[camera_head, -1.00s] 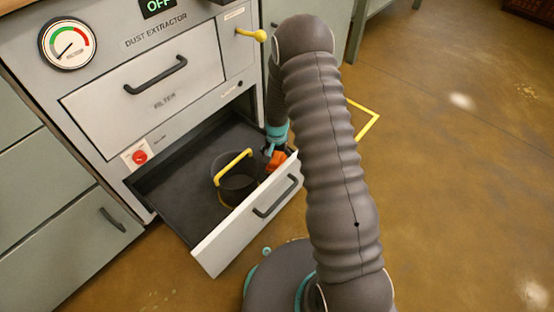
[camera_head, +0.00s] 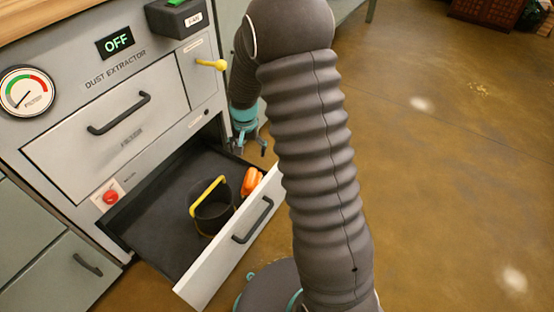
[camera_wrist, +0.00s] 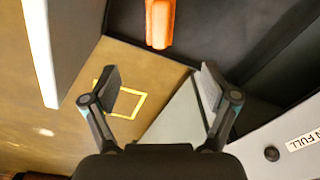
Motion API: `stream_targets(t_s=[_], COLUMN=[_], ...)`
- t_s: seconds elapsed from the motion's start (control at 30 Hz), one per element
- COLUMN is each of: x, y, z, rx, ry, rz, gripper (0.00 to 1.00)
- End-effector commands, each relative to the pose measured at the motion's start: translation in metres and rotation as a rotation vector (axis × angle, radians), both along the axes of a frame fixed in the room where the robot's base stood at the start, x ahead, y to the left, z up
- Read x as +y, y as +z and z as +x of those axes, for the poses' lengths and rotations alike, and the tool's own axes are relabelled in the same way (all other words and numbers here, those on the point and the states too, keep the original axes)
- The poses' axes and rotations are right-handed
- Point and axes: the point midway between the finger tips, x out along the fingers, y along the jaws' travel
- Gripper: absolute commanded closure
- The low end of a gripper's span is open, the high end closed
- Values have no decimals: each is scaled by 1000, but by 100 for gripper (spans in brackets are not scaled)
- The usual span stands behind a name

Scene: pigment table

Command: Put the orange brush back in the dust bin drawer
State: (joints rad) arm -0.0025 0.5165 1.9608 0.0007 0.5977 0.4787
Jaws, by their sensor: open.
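The orange brush (camera_head: 251,181) lies inside the open dust bin drawer (camera_head: 150,222), in its right part near the front panel. It also shows at the top of the wrist view (camera_wrist: 159,22), on the dark drawer floor. My gripper (camera_head: 250,147) is open and empty, above the drawer's back right side and apart from the brush. In the wrist view my gripper (camera_wrist: 160,95) shows both fingers spread with nothing between them. A dark bin with a yellow handle (camera_head: 212,213) stands in the drawer, left of the brush.
The dust extractor cabinet (camera_head: 165,65) stands behind the drawer, with a closed filter drawer (camera_head: 90,155) above. A yellow-tipped lever (camera_head: 211,64) juts out close to my arm. A red button (camera_head: 110,197) sits at the left. Open floor (camera_head: 440,180) lies to the right.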

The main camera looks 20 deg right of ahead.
Motion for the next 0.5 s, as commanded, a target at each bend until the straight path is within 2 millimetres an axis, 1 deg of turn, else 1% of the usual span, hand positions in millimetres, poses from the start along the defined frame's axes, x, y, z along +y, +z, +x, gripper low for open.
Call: stream_targets(t_s=[0.03, 0.2, 0.3, 0.37, 0.4, 0.5], x=[0, 0, -1, -1, -1, -1], y=[25, 90, 123, 142, 153, 180], z=[-6, -34, -54, -67, -76, -101], rx=[-25, -85, -119, -141, -153, -188], ry=[18, 86, 124, 148, 163, 201], rz=[-2, -9, -16, -21, -24, -33], gripper=[14, 14, 14, 14, 14, 14])
